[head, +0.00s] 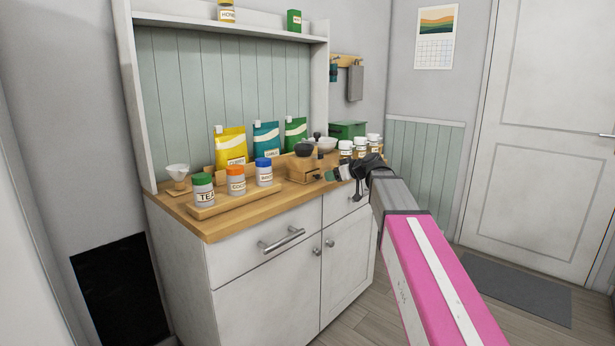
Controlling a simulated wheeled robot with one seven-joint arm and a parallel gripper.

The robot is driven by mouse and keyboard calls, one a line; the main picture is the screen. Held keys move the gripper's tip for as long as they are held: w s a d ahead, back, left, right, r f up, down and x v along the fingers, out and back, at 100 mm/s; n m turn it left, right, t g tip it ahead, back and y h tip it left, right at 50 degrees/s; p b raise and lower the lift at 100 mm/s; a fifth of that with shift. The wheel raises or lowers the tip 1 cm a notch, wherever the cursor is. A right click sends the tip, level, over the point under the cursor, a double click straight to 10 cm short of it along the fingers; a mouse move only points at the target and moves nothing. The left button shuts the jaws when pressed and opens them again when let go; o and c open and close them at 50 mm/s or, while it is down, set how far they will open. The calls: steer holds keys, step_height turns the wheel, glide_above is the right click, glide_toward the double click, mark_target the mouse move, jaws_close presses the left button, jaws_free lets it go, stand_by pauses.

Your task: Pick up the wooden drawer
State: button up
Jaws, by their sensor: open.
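A small wooden box-like piece (301,172), which looks like the wooden drawer or the body holding it, sits on the wooden counter right of the jars. A dark rounded bowl shape (305,150) shows just above it. My gripper (338,173) reaches in from the right, low over the counter, with its tips close to the right side of the wooden piece. The jaws are open and I see nothing held between them. Whether the tips touch the wood is too small to tell. My arm hides part of the counter's right end.
A wooden tray (222,205) holds tea and other lidded jars on the left. Yellow, teal and green pouches stand behind. White-lidded jars (360,147) and a green box (347,130) stand at the right, close to my arm. The cabinet (265,285) has metal handles.

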mark_target(319, 177)
steer(key=x, duration=0.8)
steer(key=shift+w+a, duration=0.1)
steer(key=shift+w, duration=0.05)
jaws_close()
